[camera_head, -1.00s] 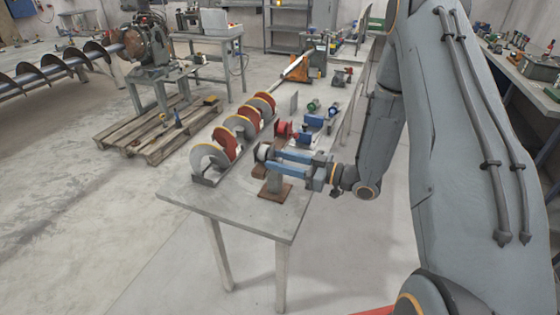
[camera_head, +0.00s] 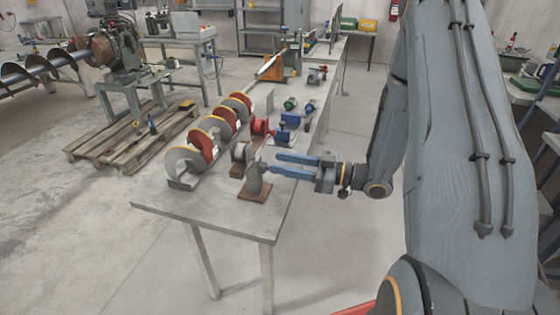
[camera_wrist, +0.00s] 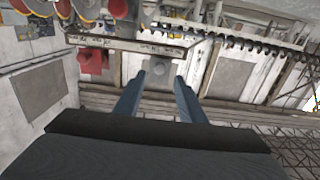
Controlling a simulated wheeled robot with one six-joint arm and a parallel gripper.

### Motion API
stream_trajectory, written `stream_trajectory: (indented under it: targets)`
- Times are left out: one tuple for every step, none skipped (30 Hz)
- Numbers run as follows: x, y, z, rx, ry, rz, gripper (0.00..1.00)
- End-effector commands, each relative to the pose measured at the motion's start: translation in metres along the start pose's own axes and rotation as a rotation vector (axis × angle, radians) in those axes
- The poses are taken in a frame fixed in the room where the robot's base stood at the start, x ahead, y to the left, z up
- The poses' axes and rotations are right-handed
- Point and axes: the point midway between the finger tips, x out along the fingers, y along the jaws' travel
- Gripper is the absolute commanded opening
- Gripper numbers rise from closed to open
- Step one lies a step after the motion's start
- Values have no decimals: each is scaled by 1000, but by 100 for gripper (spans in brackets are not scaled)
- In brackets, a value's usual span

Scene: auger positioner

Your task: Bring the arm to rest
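My gripper (camera_head: 274,164) has two blue fingers and reaches left over the near part of the long grey table (camera_head: 215,215). The fingers are apart with nothing between them. Just left of the fingertips stands a short grey post (camera_head: 253,180) on a brown base plate (camera_head: 255,193), apart from the fingers as far as I can tell. In the wrist view the two fingers (camera_wrist: 158,82) also stand apart, with a grey part beyond the tips. My arm comes in from the right, bent at the elbow and wrist.
A red and grey auger (camera_head: 205,152) lies along the table left of the post. Red, blue and green fixtures (camera_head: 290,120) stand behind the gripper. A wooden pallet (camera_head: 125,150) is on the floor at left. The floor right of the table is clear.

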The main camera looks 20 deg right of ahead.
Motion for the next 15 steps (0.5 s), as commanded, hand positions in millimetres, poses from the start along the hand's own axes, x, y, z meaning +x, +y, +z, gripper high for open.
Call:
stream_trajectory:
  targets:
    - [1, 1, 0, -3, -7, 4, 36]
    - [2, 3, 0, -6, -17, 10, 36]
    - [5, 6, 1, -14, -38, 23, 36]
    - [7, 10, 2, -21, -60, 38, 36]
    - [10, 14, 3, -29, -89, 55, 36]
    - [14, 21, 5, -41, -136, 87, 36]
    - [17, 27, 6, -50, -177, 115, 36]
    - [19, 34, 8, -58, -222, 147, 36]
    - [21, 43, 10, -67, -287, 193, 36]
    - [21, 50, 11, -71, -336, 231, 36]
    - [20, 57, 11, -74, -385, 269, 36]
    - [18, 64, 12, -71, -449, 320, 36]
    - [15, 69, 12, -67, -496, 359, 36]
    - [12, 72, 12, -60, -542, 396, 36]
    - [6, 76, 11, -47, -602, 447, 36]
